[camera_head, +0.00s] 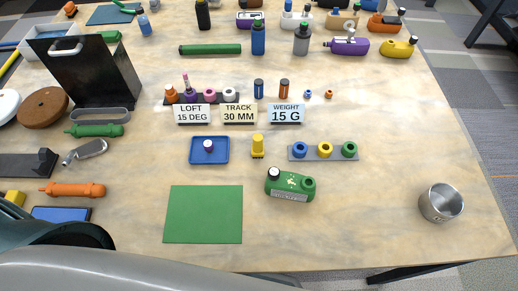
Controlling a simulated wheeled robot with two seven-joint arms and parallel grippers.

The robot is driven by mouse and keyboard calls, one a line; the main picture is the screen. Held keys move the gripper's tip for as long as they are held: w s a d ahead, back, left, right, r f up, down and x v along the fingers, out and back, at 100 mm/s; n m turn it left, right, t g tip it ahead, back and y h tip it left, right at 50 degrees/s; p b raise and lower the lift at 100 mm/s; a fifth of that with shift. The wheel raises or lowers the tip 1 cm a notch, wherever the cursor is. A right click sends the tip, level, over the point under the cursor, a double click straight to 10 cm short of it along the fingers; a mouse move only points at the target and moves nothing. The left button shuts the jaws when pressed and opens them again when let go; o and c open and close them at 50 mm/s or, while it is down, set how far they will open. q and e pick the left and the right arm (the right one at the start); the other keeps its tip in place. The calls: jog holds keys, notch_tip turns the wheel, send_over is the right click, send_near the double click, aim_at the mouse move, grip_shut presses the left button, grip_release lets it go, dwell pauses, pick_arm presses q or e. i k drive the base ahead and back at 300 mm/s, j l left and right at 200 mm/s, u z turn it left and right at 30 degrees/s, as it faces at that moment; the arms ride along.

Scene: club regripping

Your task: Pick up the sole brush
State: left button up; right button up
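No thing in view is labelled as the sole brush, and I cannot tell for sure which one it is. A small upright yellow piece (257,146) with a wider base stands mid-table, right of a blue tray (222,158), and may be a brush. A flat round brown piece (42,107) lies at the left edge; I cannot make out bristles on either. My grey arm covers the lower left of the picture and part of the table's front. Neither gripper shows.
A green mat (203,214) lies at the front, with a green bottle-like object (290,184) to its right. A metal cup (441,203) stands at the right. Several bottles line the back. The table's right side is mostly clear.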

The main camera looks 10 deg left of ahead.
aim_at(257, 147)
jog(key=k+l+u, duration=0.1)
jog(key=l, duration=0.3)
jog(key=k+l+u, duration=0.15)
jog(key=l, duration=0.25)
jog(key=k+l+u, duration=0.1)
jog(key=l, duration=0.25)
jog(key=k+l, duration=0.05)
